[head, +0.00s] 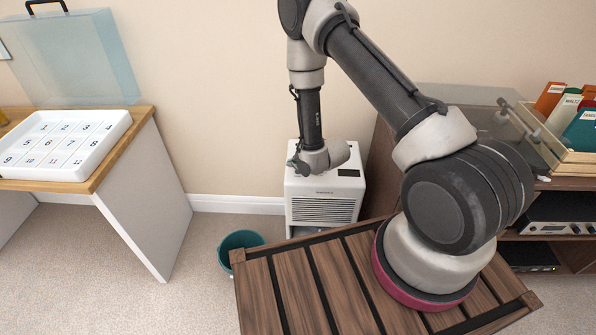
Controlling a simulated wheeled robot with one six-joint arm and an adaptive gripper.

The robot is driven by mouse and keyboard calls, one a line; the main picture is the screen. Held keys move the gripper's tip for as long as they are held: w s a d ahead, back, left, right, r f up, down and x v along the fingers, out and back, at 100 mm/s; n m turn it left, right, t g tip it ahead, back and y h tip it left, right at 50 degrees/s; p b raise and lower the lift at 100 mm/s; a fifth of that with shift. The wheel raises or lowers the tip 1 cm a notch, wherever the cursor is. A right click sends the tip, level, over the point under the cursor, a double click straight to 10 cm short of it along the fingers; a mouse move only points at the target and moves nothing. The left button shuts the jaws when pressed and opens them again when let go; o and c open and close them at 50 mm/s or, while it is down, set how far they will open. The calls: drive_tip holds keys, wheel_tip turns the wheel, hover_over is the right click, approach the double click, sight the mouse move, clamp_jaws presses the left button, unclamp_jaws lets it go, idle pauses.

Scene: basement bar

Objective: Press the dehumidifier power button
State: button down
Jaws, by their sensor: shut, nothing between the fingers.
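The dehumidifier (325,210) is a white upright box with a grille on its front. It stands on the floor against the wall, in the middle of the head view. A dark panel (348,173) shows on its top at the right. My gripper (297,165) is small in the view and partly hidden by my wrist. It is shut and empty, over the left part of the dehumidifier's top. My wrist covers part of that top. I cannot make out the power button, nor whether the fingertips touch the top.
A teal bin (233,241) stands on the carpet, left of the dehumidifier. A wooden-topped table (140,125) at the left holds a white numbered tray (35,165) and a clear blue case (75,55). A dark shelf unit (560,183) with records stands close at the right.

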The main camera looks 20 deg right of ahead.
sight(296, 172)
drive_tip(key=shift+f, duration=0.4)
idle(0.4)
drive_tip(key=shift+r, duration=0.55)
wheel_tip(296, 172, up, 6)
idle(0.5)
idle(0.4)
